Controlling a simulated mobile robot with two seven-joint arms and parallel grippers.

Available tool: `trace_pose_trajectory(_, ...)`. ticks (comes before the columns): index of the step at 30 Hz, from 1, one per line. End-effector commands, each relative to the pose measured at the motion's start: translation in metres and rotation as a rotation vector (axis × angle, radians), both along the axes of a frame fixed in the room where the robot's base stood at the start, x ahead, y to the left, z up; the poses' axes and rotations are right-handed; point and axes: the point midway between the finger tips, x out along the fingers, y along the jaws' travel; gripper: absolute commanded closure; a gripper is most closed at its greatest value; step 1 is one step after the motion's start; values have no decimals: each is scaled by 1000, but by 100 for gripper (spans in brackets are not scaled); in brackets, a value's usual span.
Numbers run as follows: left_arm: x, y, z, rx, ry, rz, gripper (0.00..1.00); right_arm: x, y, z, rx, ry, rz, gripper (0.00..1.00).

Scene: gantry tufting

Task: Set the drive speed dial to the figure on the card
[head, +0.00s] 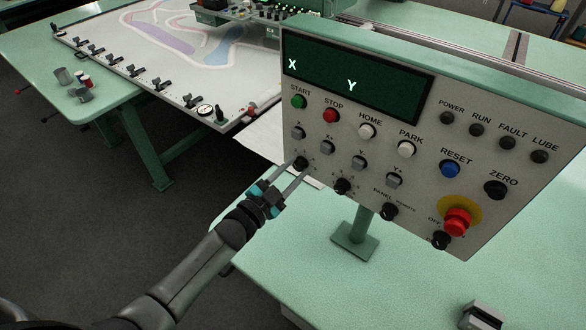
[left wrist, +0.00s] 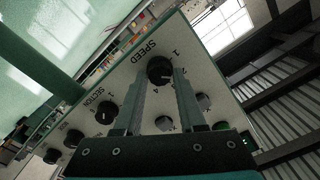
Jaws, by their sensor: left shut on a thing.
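The speed dial (head: 301,162) is a black round knob at the lower left of the grey control panel (head: 330,225). In the left wrist view, the knob (left wrist: 159,69) sits below the word SPEED, with figures such as 1 and 4 around it. My left gripper (head: 297,170) reaches up to it from below left. Its two fingers (left wrist: 160,82) stand on either side of the knob and are shut on it. The dial's exact setting is too small to tell. No card with a readable figure shows. My right gripper is not in view.
The panel stands on a post on a green bench (head: 330,285). A tufting frame (head: 130,62) lies behind left. A white sheet (head: 258,150) shows behind the panel.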

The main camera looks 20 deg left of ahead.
Motion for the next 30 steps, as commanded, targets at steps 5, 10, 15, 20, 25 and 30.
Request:
trace_pose_trajectory(5,0,1,0,-53,20,1,100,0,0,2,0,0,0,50)
trace_pose_trajectory(10,0,0,0,-75,27,0,100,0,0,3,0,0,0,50)
trace_pose_trajectory(15,0,0,0,-80,30,-1,100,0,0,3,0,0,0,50)
trace_pose_trajectory(20,0,0,0,-79,29,-1,100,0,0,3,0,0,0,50)
trace_pose_trajectory(25,0,0,0,-79,29,-1,49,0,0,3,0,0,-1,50)
trace_pose_trajectory(30,0,0,0,-79,29,0,31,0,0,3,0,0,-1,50)
